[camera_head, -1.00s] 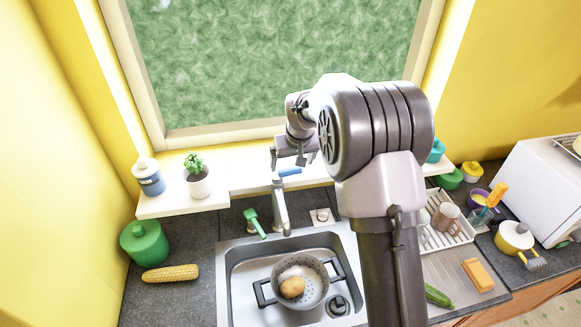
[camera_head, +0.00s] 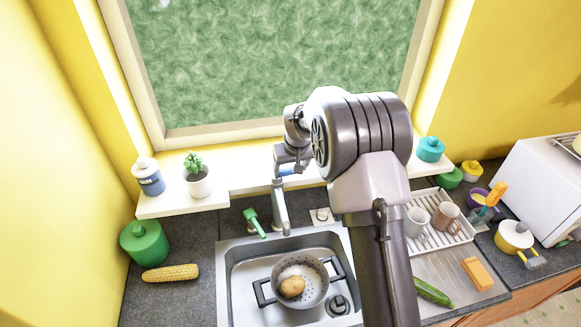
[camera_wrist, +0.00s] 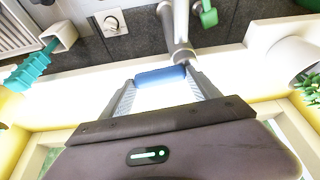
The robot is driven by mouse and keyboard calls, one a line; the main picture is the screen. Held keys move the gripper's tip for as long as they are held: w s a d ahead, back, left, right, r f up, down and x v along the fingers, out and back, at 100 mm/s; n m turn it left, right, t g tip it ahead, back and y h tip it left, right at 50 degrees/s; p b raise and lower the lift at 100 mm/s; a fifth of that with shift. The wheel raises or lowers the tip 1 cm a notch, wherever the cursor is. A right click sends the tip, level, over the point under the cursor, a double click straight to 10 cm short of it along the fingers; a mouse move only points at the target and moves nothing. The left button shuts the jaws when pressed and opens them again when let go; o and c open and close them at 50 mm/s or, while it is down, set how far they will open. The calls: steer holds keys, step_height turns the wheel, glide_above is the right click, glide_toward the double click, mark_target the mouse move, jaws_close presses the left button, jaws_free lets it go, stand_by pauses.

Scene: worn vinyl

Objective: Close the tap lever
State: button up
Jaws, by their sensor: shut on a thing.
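The tap (camera_head: 279,205) stands upright behind the sink, and its grey column and spout also show in the wrist view (camera_wrist: 180,30). Its blue lever (camera_wrist: 160,76) lies between the fingertips of my gripper (camera_wrist: 163,84) in the wrist view. The gripper is shut on the lever. In the head view my gripper (camera_head: 288,162) is at the top of the tap, and only a little blue of the lever (camera_head: 287,170) shows beneath it.
The sink (camera_head: 235,270) holds a colander (camera_head: 318,280) with a potato. A white sill (camera_head: 240,178) with a potted plant (camera_head: 198,180) runs behind the tap. A green brush (camera_head: 254,222) lies left of the tap. A dish rack (camera_head: 440,240) with mugs stands right.

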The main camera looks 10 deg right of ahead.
jaws_close()
steer(key=shift+s+f+m+b, duration=0.15)
steer(key=shift+m+b, duration=0.35)
steer(key=shift+b, duration=0.1)
steer(key=o, duration=2)
jaws_free()
steer(key=shift+c, duration=0.2)
steer(key=shift+r, duration=0.2)
steer(key=v, duration=1.7)
steer(key=shift+a+r+p, duration=0.2)
steer(key=shift+a+p, duration=0.1)
steer(key=shift+p, duration=0.1)
steer(key=shift+s, duration=0.1)
